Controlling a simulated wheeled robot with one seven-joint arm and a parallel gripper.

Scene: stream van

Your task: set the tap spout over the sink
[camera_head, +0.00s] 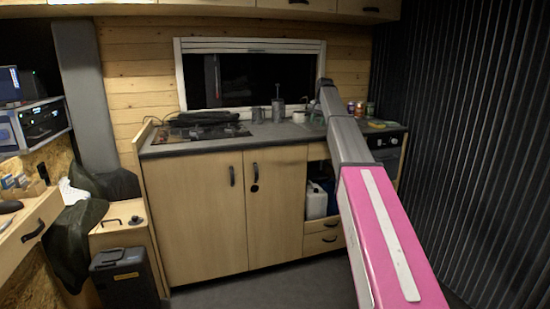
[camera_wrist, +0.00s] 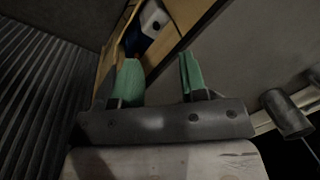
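My gripper (camera_wrist: 160,78) shows in the wrist view with two green fingertips spread apart and nothing visible between them. It is over the front edge of the dark grey worktop (camera_wrist: 245,50). In the head view my pink and grey arm reaches to the right part of the worktop (camera_head: 275,132), and its far end hides the fingers. I cannot make out the sink in either view; my arm covers part of the worktop there. The tap spout cannot be told for certain among the small items near the arm's end.
A dark grey cylinder (camera_wrist: 287,113) stands on the worktop in the wrist view. A hob (camera_head: 205,132) is at the left of the worktop. Jars (camera_head: 360,109) stand at the right. An open cabinet holds a white container (camera_head: 316,201). A black bin (camera_head: 125,278) is at the lower left.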

